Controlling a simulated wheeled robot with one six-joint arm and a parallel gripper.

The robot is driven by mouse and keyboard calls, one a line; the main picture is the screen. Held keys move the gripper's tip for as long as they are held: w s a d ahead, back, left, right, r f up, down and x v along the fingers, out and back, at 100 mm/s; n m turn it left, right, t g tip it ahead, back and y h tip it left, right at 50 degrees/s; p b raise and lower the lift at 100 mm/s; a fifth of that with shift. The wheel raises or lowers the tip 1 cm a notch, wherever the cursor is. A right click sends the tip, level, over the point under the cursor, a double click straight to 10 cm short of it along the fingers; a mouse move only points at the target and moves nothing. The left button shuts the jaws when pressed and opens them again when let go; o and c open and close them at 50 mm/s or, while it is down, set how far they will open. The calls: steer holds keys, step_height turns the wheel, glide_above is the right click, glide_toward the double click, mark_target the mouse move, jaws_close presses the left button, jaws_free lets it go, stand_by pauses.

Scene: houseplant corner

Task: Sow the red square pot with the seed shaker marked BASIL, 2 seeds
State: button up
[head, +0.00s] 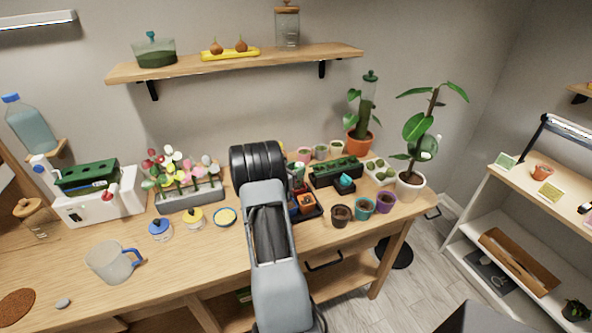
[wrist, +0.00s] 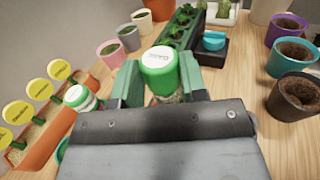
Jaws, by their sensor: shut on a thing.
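My gripper (wrist: 160,78) is shut on a seed shaker (wrist: 159,60) with a green cap and a white top label, whose print is too small to read surely. The cap is between the green fingers. In the head view, my arm hides most of the gripper. A small orange-red square pot (head: 306,203) stands in a dark tray just right of my arm, partly hidden. I cannot make out the pot in the wrist view. Another green-capped shaker (wrist: 78,97) stands left of my gripper in the wrist view.
Brown-soil pots, dark (head: 341,214), teal (head: 363,208) and purple (head: 386,202), stand to the right. A dark green planter (head: 336,172) is behind. Yellow round tags (wrist: 39,87) stand at the wrist view's left.

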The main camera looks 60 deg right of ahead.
steer(key=shift+f+b, duration=0.65)
steer(key=shift+b, duration=0.1)
stand_by(1.8)
steer(key=shift+r, duration=0.15)
step_height(320, 180, up, 7)
steer(key=p, duration=0.3)
steer(key=shift+p, duration=0.3)
stand_by(0.4)
